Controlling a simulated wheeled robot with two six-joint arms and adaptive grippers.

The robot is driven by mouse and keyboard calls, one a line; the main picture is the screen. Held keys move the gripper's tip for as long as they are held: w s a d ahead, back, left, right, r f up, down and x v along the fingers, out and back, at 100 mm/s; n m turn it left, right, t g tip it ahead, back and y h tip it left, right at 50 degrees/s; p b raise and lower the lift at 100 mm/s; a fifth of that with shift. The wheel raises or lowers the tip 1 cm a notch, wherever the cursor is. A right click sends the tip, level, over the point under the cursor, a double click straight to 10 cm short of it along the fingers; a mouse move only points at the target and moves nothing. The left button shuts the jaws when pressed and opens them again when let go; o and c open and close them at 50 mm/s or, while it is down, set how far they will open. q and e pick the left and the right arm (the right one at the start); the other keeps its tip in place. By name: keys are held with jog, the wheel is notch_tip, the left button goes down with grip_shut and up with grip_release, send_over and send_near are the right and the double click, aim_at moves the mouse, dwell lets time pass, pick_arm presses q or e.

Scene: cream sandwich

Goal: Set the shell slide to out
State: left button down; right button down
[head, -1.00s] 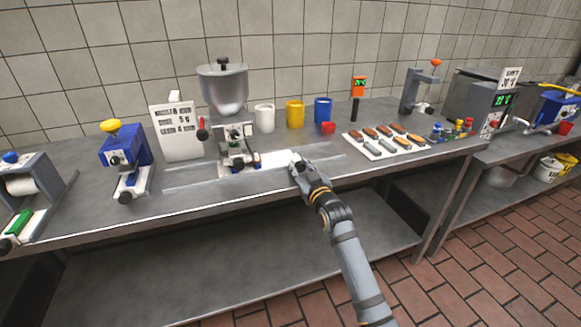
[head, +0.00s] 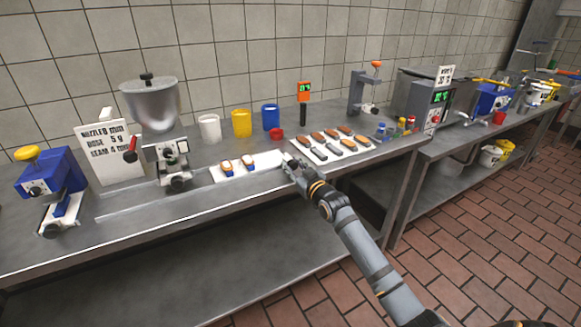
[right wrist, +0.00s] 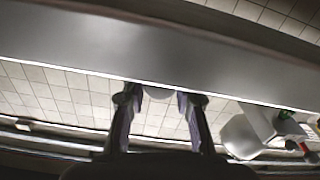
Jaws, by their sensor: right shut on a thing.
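The white shell slide (head: 268,161) lies on the bench to the right of the depositor (head: 170,165), a grey machine with a steel hopper (head: 150,103). Two small brown shells with pale tops, one (head: 227,167) and another (head: 247,162), sit on the slide, clear of the machine. My right gripper (head: 290,166) is at the slide's right end, shut on its handle, which the fingers mostly hide. In the right wrist view, a pale rounded piece (right wrist: 159,92) shows between the two fingers. My left gripper is not in view.
A white tray (head: 292,147) of brown and grey finished pieces lies just behind my right gripper. White (head: 209,128), yellow (head: 241,124) and blue (head: 270,117) cups stand behind the slide. A sign (head: 103,152) and a blue machine (head: 50,175) are at left.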

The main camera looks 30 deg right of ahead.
jog(key=shift+d+r, duration=0.1)
jog(key=c, duration=1.5)
grip_release()
jog(key=o, duration=0.5)
jog(key=shift+d, duration=0.25)
jog(key=shift+s+a, duration=0.1)
jog(key=shift+s, duration=0.05)
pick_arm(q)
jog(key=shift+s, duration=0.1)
pick_arm(e)
jog(key=shift+s, duration=5.85)
jog(key=shift+d, duration=0.2)
